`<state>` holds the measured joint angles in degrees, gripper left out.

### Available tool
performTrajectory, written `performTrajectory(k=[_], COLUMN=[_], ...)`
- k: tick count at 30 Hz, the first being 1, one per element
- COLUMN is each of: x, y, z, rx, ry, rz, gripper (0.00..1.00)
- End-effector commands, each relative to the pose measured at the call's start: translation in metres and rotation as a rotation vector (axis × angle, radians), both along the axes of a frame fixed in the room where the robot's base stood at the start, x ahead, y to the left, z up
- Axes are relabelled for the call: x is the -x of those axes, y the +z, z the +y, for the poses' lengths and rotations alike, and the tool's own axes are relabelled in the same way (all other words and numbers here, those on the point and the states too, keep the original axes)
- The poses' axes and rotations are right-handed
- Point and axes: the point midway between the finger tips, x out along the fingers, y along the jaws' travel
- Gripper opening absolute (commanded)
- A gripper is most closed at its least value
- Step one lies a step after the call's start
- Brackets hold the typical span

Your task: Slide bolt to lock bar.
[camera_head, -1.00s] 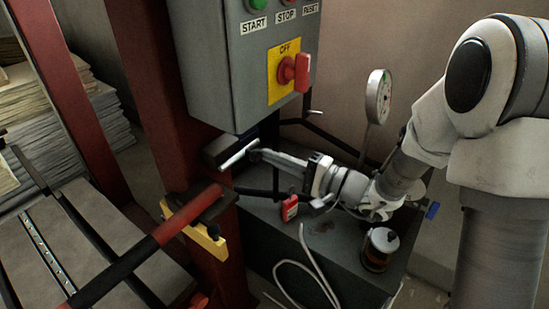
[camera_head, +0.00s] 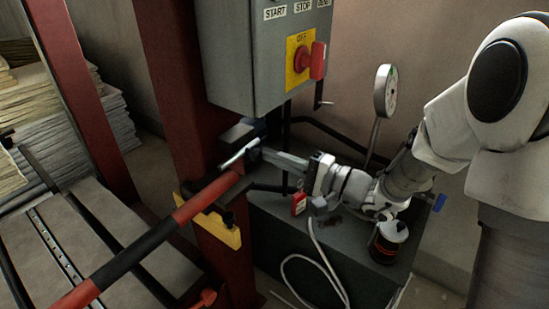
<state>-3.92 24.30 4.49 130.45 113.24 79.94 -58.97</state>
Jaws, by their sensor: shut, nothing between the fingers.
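The bolt (camera_head: 238,153) is a silver rod at the dark latch block (camera_head: 236,134) on the red post, below the control box. Its lower left end is close to the upper end of the bar (camera_head: 150,243), which has red and black sections and slants up from the lower left. My gripper (camera_head: 262,154) reaches in from the right. It is shut with nothing in it, and its tips are at the right side of the bolt, seemingly against it. Exact contact is hard to tell.
The grey control box (camera_head: 225,70) with a red switch hangs just above my gripper. A yellow bracket (camera_head: 220,231) is below the bar. A jar (camera_head: 389,243), a red tag (camera_head: 299,204), a white cable (camera_head: 287,265) and a dial gauge (camera_head: 386,90) are nearby.

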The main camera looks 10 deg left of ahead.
Motion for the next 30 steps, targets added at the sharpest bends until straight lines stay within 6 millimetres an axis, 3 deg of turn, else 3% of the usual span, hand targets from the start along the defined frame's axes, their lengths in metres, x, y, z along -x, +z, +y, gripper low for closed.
performTrajectory(k=[8, 14, 16, 24, 30], x=[-0.002, -0.022, -0.027, -0.007, 0.001], y=[-0.001, -0.009, -0.008, -0.008, -0.009], z=[-0.001, -0.016, -0.028, -0.086, -0.11], rx=[-0.001, 0.0, 0.001, 0.0, 0.0], ry=[0.002, 0.001, 0.001, 0.001, 0.004], rz=[0.0, -0.002, 0.0, 0.002, 0.001], gripper=[0.0, 0.0, 0.0, 0.0, 0.0])
